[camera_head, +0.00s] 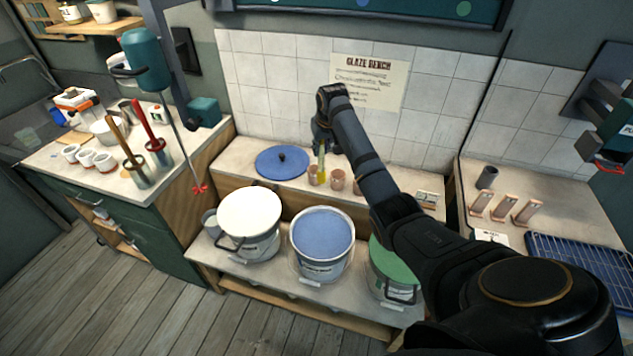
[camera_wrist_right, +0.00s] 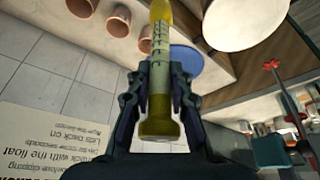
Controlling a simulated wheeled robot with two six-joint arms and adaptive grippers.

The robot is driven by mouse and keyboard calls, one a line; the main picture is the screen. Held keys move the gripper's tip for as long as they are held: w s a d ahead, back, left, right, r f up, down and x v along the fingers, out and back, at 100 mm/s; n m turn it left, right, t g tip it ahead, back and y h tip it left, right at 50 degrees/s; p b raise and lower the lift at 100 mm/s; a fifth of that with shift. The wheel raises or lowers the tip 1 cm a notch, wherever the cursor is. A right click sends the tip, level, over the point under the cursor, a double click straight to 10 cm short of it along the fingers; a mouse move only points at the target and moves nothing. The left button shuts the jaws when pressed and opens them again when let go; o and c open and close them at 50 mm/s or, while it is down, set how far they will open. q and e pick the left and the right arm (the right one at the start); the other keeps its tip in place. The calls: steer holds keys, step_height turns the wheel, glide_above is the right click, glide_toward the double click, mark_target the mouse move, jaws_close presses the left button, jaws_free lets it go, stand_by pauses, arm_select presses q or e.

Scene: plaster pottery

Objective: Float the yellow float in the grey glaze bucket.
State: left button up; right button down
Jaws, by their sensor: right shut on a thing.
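My right gripper (camera_head: 321,145) is shut on the yellow float (camera_head: 322,167), which hangs upright over the back ledge. In the right wrist view the float (camera_wrist_right: 160,75) has a clear, marked stem between yellow ends, held between the jaws (camera_wrist_right: 160,95). Three grey-white buckets stand on the lower bench: one with a cream top (camera_head: 250,214), one with a blue surface (camera_head: 322,233) and one with a green top (camera_head: 388,266), partly behind my arm. I cannot tell from colour which is the grey glaze bucket. My left gripper is not in view.
A blue lid (camera_head: 270,158) lies on the back ledge. Terracotta cups (camera_head: 337,180) stand close by the float. A mixer (camera_head: 146,60) with a red paddle hangs at the left. A blue rack (camera_head: 585,257) lies on the right bench.

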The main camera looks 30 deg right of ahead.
steer(key=s+a+f+n+y+p, duration=0.25)
steer(key=s+f+n, duration=0.25)
steer(key=s+f, duration=0.3)
arm_select(q)
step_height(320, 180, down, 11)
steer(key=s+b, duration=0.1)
steer(key=b, duration=1.3)
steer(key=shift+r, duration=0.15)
arm_select(e)
step_height(320, 180, down, 20)
steer(key=w, duration=0.1)
steer(key=shift+w+a+f, duration=0.15)
steer(key=shift+a+f, duration=0.1)
steer(key=shift+a, duration=0.15)
